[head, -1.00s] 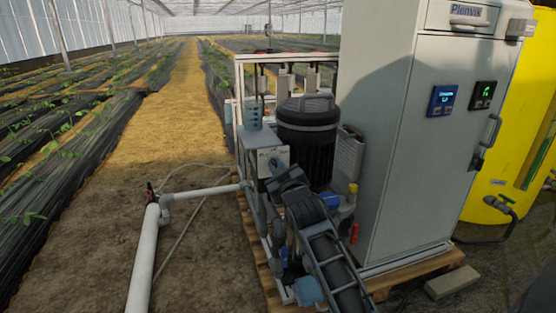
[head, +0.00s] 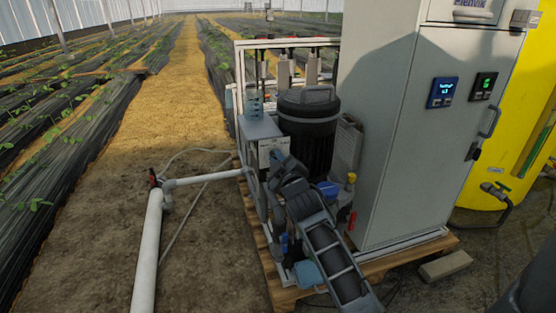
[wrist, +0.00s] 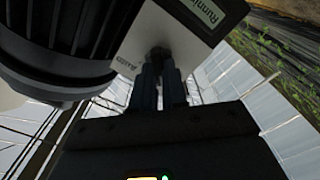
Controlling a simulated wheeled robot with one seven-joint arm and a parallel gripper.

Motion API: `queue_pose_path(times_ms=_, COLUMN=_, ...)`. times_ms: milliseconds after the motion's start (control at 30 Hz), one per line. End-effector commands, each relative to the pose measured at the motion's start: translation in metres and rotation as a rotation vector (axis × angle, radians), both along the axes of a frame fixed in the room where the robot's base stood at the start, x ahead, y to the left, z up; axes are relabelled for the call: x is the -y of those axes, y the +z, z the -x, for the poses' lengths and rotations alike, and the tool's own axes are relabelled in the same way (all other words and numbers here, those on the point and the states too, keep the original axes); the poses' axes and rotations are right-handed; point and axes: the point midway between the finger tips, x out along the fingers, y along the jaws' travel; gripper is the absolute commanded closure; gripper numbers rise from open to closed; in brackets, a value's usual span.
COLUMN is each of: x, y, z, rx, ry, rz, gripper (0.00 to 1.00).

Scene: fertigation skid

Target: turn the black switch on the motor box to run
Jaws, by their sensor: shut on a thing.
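The motor box (head: 260,128) is a light grey box on the left of the skid, beside the black ribbed motor (head: 306,140). In the wrist view its pale face (wrist: 150,28) shows tilted, with a small greenish display (wrist: 198,10) whose visible letters read like "Running". The black switch (wrist: 159,55) sits on that face, mostly hidden between my fingertips. My gripper (wrist: 160,75) is shut on it. Which way the switch points is too dark to tell.
A tall grey cabinet (head: 395,150) with two small displays stands right of the motor, with a yellow tank (head: 520,130) behind it. A white pipe (head: 147,255) runs along the ground at left. The straw path (head: 180,80) is clear.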

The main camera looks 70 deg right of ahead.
Motion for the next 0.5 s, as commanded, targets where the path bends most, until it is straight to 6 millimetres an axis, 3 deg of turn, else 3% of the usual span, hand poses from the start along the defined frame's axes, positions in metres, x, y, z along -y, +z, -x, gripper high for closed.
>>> queue_pose_path(times_ms=133, x=-0.0009, y=0.0001, z=-0.0009, rx=-0.001, ry=0.002, rz=0.002, gripper=1.00)
queue_pose_path(times_ms=167, x=-0.0009, y=0.0001, z=-0.0009, rx=-0.001, ry=0.002, rz=0.002, gripper=0.84)
queue_pose_path(times_ms=200, x=-0.0008, y=0.0000, z=-0.0008, rx=-0.001, ry=0.002, rz=0.002, gripper=0.81)
queue_pose_path(times_ms=400, x=-0.0004, y=0.0000, z=-0.0004, rx=-0.001, ry=0.001, rz=0.001, gripper=0.62)
queue_pose_path(times_ms=500, x=-0.0003, y=0.0000, z=-0.0003, rx=0.000, ry=0.001, rz=0.001, gripper=0.62)
